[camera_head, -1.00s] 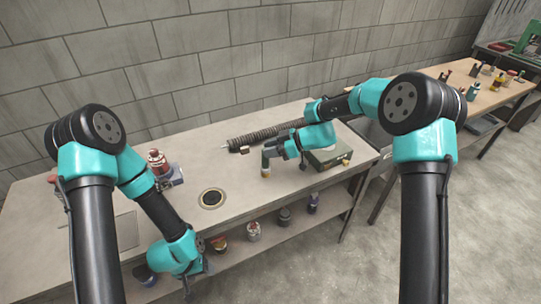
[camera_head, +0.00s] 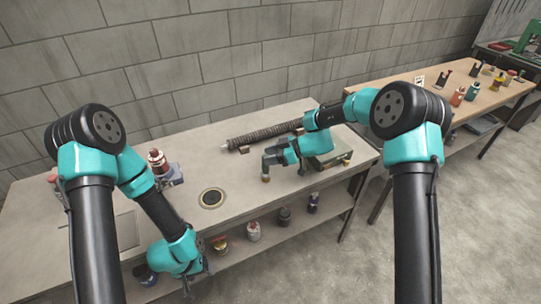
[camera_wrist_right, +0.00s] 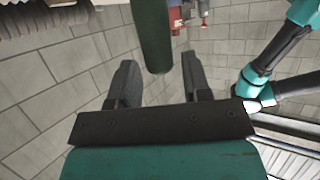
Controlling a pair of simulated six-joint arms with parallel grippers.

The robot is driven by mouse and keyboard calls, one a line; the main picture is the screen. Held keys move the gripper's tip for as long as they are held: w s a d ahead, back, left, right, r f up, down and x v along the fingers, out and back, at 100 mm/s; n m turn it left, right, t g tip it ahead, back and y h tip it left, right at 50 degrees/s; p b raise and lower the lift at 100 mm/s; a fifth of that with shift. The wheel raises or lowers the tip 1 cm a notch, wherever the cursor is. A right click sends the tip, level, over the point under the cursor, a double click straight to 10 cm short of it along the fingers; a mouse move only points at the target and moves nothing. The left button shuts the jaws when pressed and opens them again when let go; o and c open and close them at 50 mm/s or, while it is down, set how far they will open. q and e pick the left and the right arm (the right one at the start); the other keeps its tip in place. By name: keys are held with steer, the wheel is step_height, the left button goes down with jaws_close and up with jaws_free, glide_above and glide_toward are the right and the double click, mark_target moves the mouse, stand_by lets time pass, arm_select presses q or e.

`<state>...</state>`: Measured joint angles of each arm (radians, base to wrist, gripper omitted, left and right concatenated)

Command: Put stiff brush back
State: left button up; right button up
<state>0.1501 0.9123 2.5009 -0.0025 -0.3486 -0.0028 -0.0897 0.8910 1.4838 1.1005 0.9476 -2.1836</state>
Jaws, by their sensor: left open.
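The stiff brush (camera_head: 266,165) looks like a dark green handle with a tan lower end. It hangs upright at the tip of my right gripper (camera_head: 272,153), over the right half of the bench. In the right wrist view, the green handle (camera_wrist_right: 154,42) lies between the two fingers of my right gripper (camera_wrist_right: 158,66). A narrow strip of wall shows beside the right finger, and the contact itself is unclear. The bristle end is out of that view. My left gripper (camera_head: 196,280) is low at the bench's front edge, empty and partly hidden by its wrist.
A ribbed dark hose (camera_head: 262,136) lies along the back of the bench. A round dark inset (camera_head: 212,198) is in the bench top (camera_head: 232,178). Jars (camera_head: 253,231) fill the lower shelf.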

steer(key=shift+o, duration=0.9)
steer(key=shift+r, duration=0.1)
steer(key=w+v, duration=0.1)
steer(key=v, duration=1.1)
steer(key=shift+s, duration=0.45)
